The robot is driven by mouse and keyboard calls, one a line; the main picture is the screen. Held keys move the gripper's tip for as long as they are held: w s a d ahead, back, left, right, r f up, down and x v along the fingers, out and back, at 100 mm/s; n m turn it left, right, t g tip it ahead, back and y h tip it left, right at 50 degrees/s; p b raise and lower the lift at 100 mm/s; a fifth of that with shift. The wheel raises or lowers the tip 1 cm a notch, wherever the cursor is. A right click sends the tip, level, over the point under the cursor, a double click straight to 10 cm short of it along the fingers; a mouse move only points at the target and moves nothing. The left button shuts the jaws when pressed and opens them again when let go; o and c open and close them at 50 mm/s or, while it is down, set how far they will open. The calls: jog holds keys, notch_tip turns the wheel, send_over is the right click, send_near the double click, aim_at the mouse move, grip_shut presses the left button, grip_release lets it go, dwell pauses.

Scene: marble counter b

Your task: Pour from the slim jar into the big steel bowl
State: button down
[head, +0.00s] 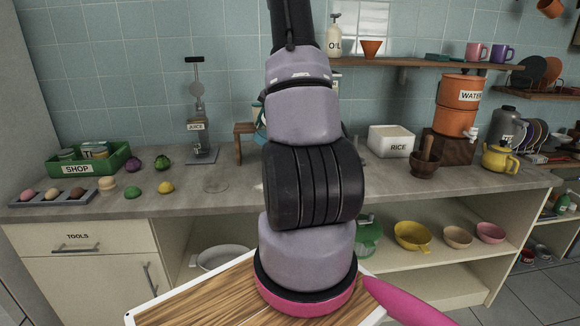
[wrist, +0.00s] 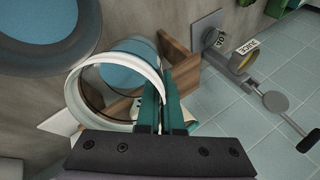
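My gripper (wrist: 162,88) has its two teal fingers close together in the wrist view, with the rim of a clear jar between them. The jar, which I take for the slim jar, has a white rim (wrist: 92,66). Its mouth faces the wrist camera and blue shows within it; I cannot tell its exact tilt. A large round grey vessel with a blue inside (wrist: 40,28), likely the big steel bowl, is at the upper left, apart from the jar. In the head view my arm hides the gripper, jar and most of this area.
A wooden stand (wrist: 184,62) is close beside the jar. The juice press (head: 198,125) stands left of my arm on the counter (head: 225,180). Lemon, lime and a green SHOP crate (head: 110,163) are farther left. The RICE box (head: 390,140) and mortar (head: 425,168) are right.

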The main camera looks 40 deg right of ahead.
jog(key=shift+w+a+r+g, duration=0.15)
jog(key=shift+w+r+g, duration=0.45)
jog(key=shift+r, duration=0.3)
jog(key=shift+w+a+r+g+h+b, duration=0.1)
jog(key=shift+w+r+g+h+b, duration=0.25)
jog(key=shift+w+g, duration=0.35)
jog(key=shift+w+a+r+g+h+b, duration=0.15)
jog(key=shift+w+r+g, duration=0.3)
jog(key=shift+g, duration=0.45)
jog(key=shift+w+f+g, duration=0.5)
jog(key=shift+f+g, duration=0.1)
jog(key=shift+g, duration=0.4)
